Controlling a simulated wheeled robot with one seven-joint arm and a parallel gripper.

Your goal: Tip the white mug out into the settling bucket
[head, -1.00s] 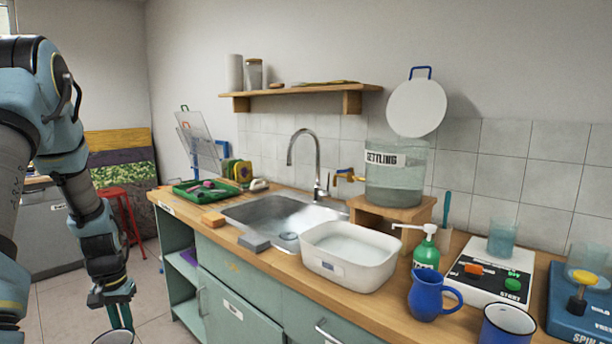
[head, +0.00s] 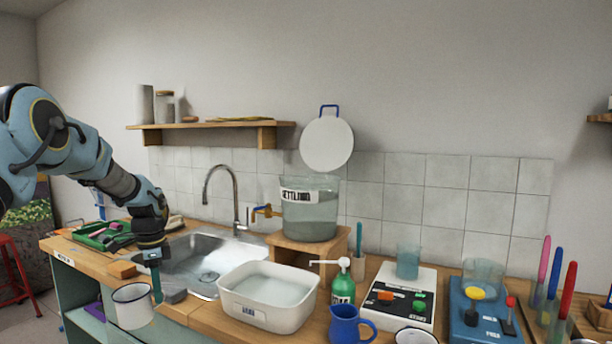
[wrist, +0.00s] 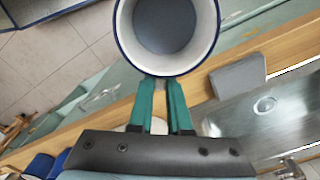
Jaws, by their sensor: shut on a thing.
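The white mug (head: 133,306) has a dark blue rim and hangs upright in front of the counter edge, left of the sink. My gripper (head: 156,282) is shut on it. In the wrist view, the mug (wrist: 201,62) sits at the tips of my green fingers (wrist: 160,90), and its inside looks grey-blue; I cannot tell how full it is. The settling bucket (head: 309,219) is clear, labelled SETTLING, open at the top and partly filled with cloudy liquid. It stands on a wooden stand (head: 335,248), to the right of and beyond my gripper.
The sink (head: 195,262) and its tall tap (head: 236,195) lie between my gripper and the bucket. A white basin of water (head: 231,300), a green pump bottle (head: 343,288) and a blue jug (head: 347,325) stand in front of the stand. A round lid (head: 326,144) is behind the bucket.

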